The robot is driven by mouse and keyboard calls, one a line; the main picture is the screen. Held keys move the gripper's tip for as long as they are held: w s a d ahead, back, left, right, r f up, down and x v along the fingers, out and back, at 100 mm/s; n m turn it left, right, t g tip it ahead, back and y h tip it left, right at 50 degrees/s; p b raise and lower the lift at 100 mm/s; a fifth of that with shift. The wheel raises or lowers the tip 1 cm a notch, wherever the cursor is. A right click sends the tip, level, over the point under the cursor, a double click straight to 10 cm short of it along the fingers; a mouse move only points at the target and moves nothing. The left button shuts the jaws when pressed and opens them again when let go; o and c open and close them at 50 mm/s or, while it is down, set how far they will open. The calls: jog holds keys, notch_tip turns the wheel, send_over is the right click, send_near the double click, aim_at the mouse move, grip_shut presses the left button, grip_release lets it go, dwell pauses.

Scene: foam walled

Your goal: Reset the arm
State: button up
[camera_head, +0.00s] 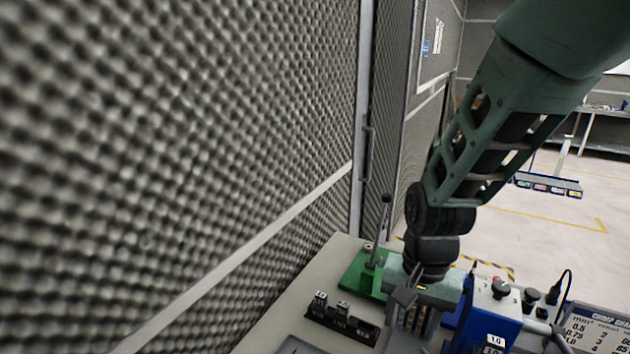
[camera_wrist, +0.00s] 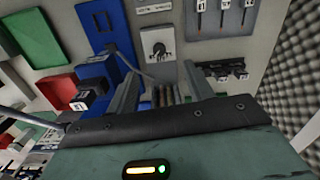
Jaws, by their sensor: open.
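My arm reaches down from the upper right in the head view, over a bench against the foam wall. My gripper (camera_wrist: 160,90) shows in the wrist view with its two fingers apart and nothing clearly held between them. In the head view its wrist hangs just left of a blue machine (camera_head: 488,312), and the fingertips are partly hidden. Several coloured items show between and beyond the fingers in the wrist view; I cannot tell if the gripper touches them.
A green base with an upright lever (camera_head: 377,245) stands behind the gripper. A small black rack (camera_head: 340,322) is to its left. A crimp chart (camera_head: 598,330) is at right. The foam wall (camera_head: 170,140) closes the left side. Open floor (camera_head: 550,240) lies beyond.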

jog(key=s+a+r+n+b, duration=0.1)
jog(key=s+a+n+b, duration=0.1)
jog(key=s+n, duration=0.4)
jog(key=s+a+n+b, duration=0.2)
jog(key=s+n+b, duration=0.2)
jog(key=s+n, duration=0.3)
jog(key=shift+s+a+r, duration=0.35)
jog(key=shift+s+a, duration=0.05)
jog(key=shift+s, duration=0.7)
